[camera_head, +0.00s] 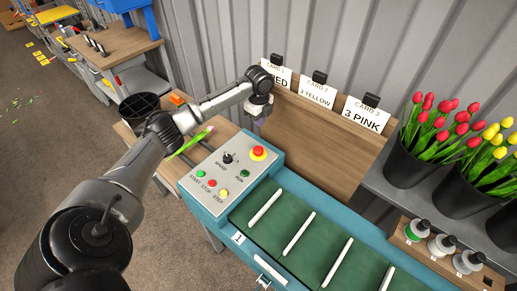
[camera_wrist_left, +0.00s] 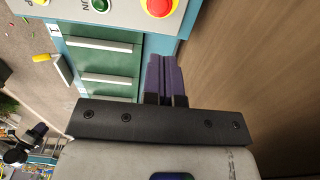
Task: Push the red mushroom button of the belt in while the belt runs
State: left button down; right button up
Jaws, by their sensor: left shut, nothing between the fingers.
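The red mushroom button (camera_head: 259,151) sits on a yellow round base at the back right of the grey control panel (camera_head: 215,172). It also shows at the top edge of the left wrist view (camera_wrist_left: 159,6), partly cut off. My left gripper (camera_head: 259,118) is above and behind the panel, near the wooden backboard, apart from the button. Its purple fingers (camera_wrist_left: 165,75) are shut with nothing between them. The green belt (camera_head: 290,226) with white slats lies in the teal frame beside the panel. A green RUN lamp (camera_head: 244,174) is on the panel. My right gripper is not in view.
Card signs (camera_head: 317,92) stand on the wooden backboard behind the belt. Black buckets of tulips (camera_head: 410,145) and a wooden rack of bottles (camera_head: 441,244) stand at the right. A tulip (camera_head: 190,144) lies left of the panel, near a black bin (camera_head: 139,108).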

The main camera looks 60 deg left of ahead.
pick_arm(q)
jog(key=shift+a+r, duration=0.1)
jog(key=shift+a, duration=0.05)
jog(key=b, duration=0.1)
send_near(259, 148)
jog(key=f, duration=0.6)
jog(key=shift+s, duration=0.2)
jog(key=shift+f, duration=0.8)
